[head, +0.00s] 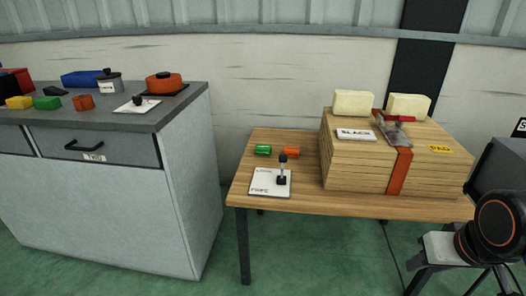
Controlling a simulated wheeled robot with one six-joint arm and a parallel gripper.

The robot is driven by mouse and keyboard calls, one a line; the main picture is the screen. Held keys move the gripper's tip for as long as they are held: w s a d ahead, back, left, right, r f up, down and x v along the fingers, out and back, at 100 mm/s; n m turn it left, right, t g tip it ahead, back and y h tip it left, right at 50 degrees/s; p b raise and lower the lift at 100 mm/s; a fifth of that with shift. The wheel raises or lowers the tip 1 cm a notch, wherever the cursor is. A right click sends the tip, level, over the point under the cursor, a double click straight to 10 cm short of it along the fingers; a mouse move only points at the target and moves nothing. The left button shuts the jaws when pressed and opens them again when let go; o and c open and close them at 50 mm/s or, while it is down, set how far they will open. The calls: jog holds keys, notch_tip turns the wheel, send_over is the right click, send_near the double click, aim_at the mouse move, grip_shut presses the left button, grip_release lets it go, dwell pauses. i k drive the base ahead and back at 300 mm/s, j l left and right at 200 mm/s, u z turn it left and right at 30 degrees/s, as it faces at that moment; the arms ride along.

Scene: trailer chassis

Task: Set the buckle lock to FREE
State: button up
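The buckle lock is a white plate (265,187) on the wooden table, near its front left edge. A small lever (283,170) with a dark knob and dark base stands roughly upright at the plate's right side. The plate's front label reads FREE; the rear label is small and looks like LOCK. I cannot tell which label the lever is set to. An orange strap (400,172) runs over a slatted wooden crate (350,165), with a grey buckle (393,130) and red bar on top. My gripper is not in view.
A green block (263,150) and an orange block (291,152) lie behind the plate. A SLACK card (356,134) and two cream blocks (353,103) sit on the crate.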

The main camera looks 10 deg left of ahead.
aim_at(282, 159)
jog(key=i+j, duration=1.1)
jog(key=j, duration=0.2)
jog(key=k, duration=0.25)
